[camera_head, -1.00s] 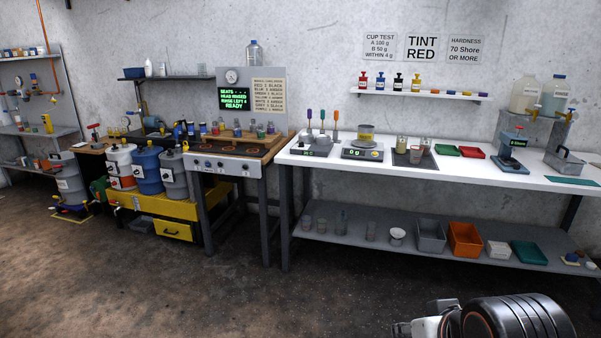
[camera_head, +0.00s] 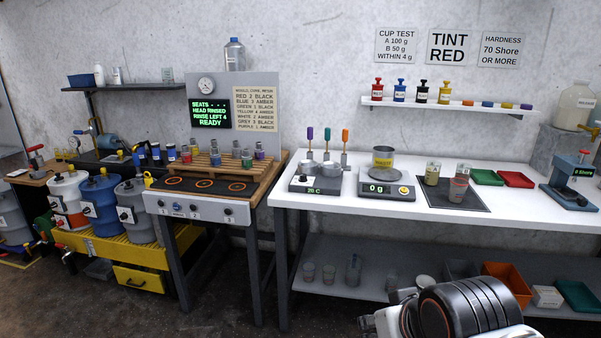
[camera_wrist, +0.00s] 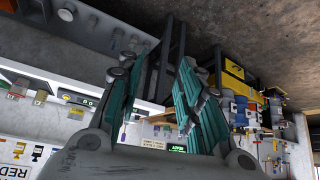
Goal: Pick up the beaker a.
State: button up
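Several beakers are in view, and I cannot read which one is beaker a. On the dark mat on the white bench stand a beaker with a yellowish label (camera_head: 432,174) and a reddish-looking beaker (camera_head: 458,190). A container with a yellow band (camera_head: 383,158) sits on the scale, which reads 0 g. Clear beakers (camera_head: 308,271) stand on the lower shelf. My gripper (camera_wrist: 158,82) shows in the wrist view with its teal-padded fingers spread and nothing between them. It is well away from the bench. The wrist view is tilted and roughly upside down.
The white bench (camera_head: 330,196) also holds a stirrer hotplate (camera_head: 314,183), green and red trays (camera_head: 515,179) and a hardness tester (camera_head: 570,185). A burner stand (camera_head: 203,207) and drums (camera_head: 101,197) are on the left. Floor in front is clear.

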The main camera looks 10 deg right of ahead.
aim_at(431, 175)
jog(key=i+j+z, duration=0.1)
jog(key=i+z, duration=0.25)
jog(key=z, duration=0.15)
jog(key=i+j+z, duration=0.2)
jog(key=z, duration=0.25)
jog(key=i+j+z, duration=0.35)
jog(key=z, duration=0.15)
jog(key=i+j+z, duration=0.15)
jog(key=j+z, duration=0.3)
jog(key=i+j+z, duration=0.1)
jog(key=j+z, duration=0.6)
jog(key=j, duration=0.15)
jog(key=j+z, duration=0.35)
jog(key=j, duration=0.25)
jog(key=i+u, duration=0.05)
